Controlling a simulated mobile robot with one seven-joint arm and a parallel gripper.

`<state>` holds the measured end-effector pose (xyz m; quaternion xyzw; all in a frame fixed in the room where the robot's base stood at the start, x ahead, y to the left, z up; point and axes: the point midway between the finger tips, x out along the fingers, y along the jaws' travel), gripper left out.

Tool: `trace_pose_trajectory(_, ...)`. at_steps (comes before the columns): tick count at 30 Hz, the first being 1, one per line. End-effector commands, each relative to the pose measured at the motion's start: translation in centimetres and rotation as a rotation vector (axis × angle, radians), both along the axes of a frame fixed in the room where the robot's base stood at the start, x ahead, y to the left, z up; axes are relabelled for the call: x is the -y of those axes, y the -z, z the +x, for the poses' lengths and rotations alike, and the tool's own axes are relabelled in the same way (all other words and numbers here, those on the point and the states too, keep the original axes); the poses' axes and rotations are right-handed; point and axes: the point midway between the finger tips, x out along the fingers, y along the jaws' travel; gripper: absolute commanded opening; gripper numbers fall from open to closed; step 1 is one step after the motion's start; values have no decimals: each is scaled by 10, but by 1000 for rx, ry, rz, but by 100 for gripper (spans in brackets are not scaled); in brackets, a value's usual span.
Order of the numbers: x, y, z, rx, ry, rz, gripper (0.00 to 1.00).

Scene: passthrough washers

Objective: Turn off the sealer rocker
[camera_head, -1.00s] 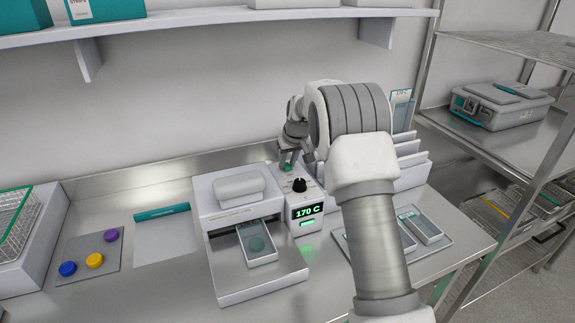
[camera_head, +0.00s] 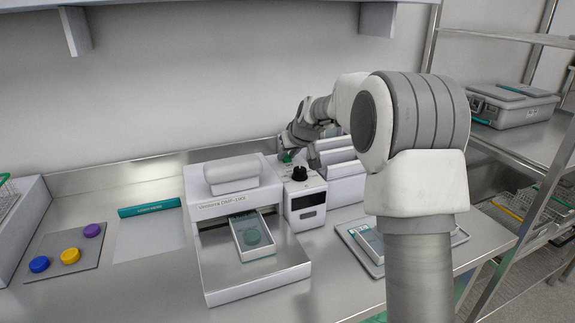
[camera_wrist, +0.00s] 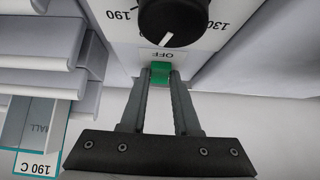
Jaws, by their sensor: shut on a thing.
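The heat sealer (camera_head: 230,190) stands on the steel bench. Its control box (camera_head: 305,205) has a black dial (camera_head: 299,173) and a dark display (camera_head: 307,201). The green rocker (camera_wrist: 160,73) shows in the wrist view, next to an "OFF" label (camera_wrist: 163,56), with the dial (camera_wrist: 172,20) beyond it. My gripper (camera_wrist: 162,78) has its fingertips on the green rocker and is shut on it. In the head view my gripper (camera_head: 287,158) is at the back of the control box, where the rocker is largely hidden.
A tray of pouches (camera_head: 348,233) and a white rack (camera_head: 345,170) stand at the right, close to my arm. Coloured caps (camera_head: 70,256) lie on a mat at the left.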

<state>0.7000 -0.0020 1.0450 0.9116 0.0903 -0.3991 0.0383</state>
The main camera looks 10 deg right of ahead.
Motion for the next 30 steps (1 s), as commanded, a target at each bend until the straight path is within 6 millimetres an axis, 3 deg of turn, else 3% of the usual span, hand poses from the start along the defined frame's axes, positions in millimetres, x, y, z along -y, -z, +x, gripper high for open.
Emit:
trace_pose_trajectory(17, 1, -1, -1, 49, 1, 7, 0)
trace_pose_trajectory(18, 1, -1, -1, 49, 1, 7, 33)
trace_pose_trajectory(22, 0, -1, -1, 48, 1, 7, 57)
trace_pose_trajectory(30, 0, 0, -1, 46, 1, 7, 60)
